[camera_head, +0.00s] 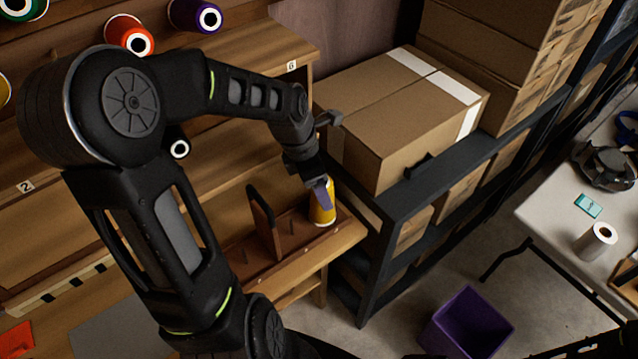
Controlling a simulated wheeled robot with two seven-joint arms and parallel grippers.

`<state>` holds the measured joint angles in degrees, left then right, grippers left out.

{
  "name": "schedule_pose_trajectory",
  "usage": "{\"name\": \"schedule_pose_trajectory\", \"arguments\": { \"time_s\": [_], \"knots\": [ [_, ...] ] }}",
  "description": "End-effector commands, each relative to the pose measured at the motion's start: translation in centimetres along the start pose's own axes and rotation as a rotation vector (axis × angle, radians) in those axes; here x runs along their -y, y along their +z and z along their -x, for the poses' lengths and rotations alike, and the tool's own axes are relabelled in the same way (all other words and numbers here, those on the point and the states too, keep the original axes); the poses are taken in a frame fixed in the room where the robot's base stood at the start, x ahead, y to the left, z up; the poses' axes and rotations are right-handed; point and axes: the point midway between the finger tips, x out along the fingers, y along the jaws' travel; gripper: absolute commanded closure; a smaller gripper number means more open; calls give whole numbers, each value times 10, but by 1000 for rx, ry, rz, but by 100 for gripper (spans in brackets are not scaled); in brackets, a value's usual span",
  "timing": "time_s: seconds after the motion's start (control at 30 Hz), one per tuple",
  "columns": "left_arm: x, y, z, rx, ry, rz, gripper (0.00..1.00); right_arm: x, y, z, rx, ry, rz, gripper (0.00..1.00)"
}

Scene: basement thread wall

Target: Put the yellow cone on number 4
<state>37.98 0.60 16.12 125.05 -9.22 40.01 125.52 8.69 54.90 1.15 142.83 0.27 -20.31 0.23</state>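The yellow cone (323,207) stands upright at the right end of a brown wooden peg rack on the bench. My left gripper (320,190) reaches down over it from above, with one finger across its front left side. The other finger is hidden, so whether it grips the cone does not show. No label 4 shows on the thread wall; my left arm covers the stretch between label 2 (25,187) and label 6 (291,65). My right gripper cannot be made out; only dark arm parts show at the lower right edge.
The wall shelves hold red (130,36), purple (195,16) and green spools. A black spool (177,147) sits behind my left arm. A cardboard box (400,105) on a dark shelf stands close right of the gripper. A purple bin (466,322) is on the floor.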

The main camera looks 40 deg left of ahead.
Motion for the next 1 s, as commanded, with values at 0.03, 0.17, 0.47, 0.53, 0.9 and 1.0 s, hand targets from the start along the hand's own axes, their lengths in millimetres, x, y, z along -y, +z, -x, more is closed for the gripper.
{"name": "schedule_pose_trajectory", "arguments": {
  "time_s": [0.03, 0.17, 0.47, 0.53, 0.9, 1.0],
  "knots": [
    [0, 0, 0, 0, 0, 0, 28, 0, 0, 0, 0, 0, 0, 7],
    [0, 0, 0, 0, -1, 0, 28, 0, 0, 0, 0, 0, 0, 7],
    [-1, 0, 27, 1, 5, 0, 28, 0, -1, -1, -3, -3, 2, 7],
    [-1, 0, 39, 1, 5, 1, 28, 0, -1, -2, -3, -3, 2, 7],
    [0, 0, 78, 1, 0, 0, 28, 0, -2, -4, -4, -4, 3, 7],
    [0, 0, 78, 0, -1, 0, 28, 0, -2, -4, -4, -4, 3, 7]
  ]
}}
